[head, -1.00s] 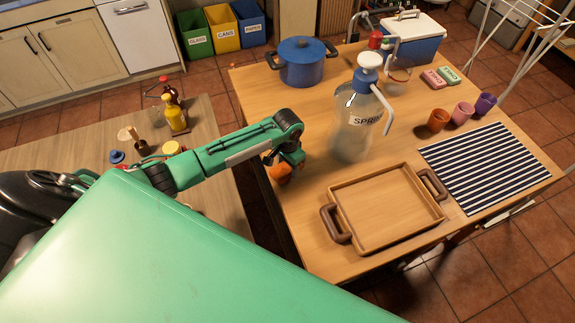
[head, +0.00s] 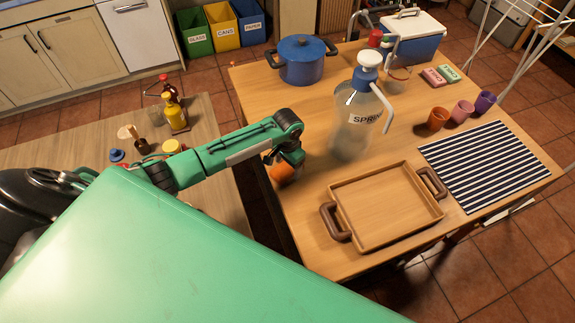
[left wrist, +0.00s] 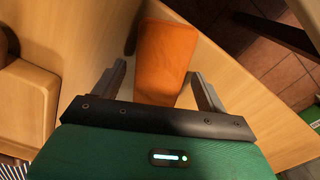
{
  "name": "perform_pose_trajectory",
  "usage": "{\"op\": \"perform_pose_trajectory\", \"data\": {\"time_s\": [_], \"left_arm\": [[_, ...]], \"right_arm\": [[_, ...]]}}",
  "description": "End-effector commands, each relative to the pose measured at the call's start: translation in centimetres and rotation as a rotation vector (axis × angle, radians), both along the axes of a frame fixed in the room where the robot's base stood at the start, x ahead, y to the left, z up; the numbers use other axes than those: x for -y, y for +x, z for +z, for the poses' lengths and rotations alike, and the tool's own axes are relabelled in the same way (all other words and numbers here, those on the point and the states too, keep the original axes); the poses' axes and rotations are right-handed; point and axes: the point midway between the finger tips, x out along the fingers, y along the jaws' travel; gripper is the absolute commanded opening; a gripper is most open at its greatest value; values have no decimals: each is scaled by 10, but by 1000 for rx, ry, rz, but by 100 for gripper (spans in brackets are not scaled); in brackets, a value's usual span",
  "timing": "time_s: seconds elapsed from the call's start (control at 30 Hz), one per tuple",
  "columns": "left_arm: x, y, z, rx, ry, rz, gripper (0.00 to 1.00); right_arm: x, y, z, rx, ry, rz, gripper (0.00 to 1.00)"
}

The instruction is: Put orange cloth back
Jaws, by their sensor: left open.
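The orange cloth (left wrist: 166,58) lies on the wooden table near its left edge. In the left wrist view it is a folded orange block between my open fingers, with its near end hidden by the gripper body. In the head view the cloth (head: 281,173) shows just below my gripper. My left gripper (left wrist: 163,82) is open, with one finger to each side of the cloth. It also shows in the head view (head: 289,160). I cannot tell whether the fingers touch the cloth. My right gripper is not in view.
A striped mat (head: 485,165) and several cups lie to the right. The table's left edge is near.

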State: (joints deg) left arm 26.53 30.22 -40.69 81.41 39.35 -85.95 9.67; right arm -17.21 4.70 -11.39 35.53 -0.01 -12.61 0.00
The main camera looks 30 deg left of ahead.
Motion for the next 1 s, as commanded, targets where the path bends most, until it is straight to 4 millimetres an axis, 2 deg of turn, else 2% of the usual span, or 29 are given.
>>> {"op": "perform_pose_trajectory", "data": {"time_s": [0.4,0.5,0.7,1.0], "left_arm": [[0,1,83,4,0,-1,75],[0,1,98,3,-1,-1,75],[0,1,114,1,0,0,75],[0,0,116,0,0,0,75]], "right_arm": [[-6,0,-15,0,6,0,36],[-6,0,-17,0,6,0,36],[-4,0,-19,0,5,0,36],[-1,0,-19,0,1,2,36]]}}
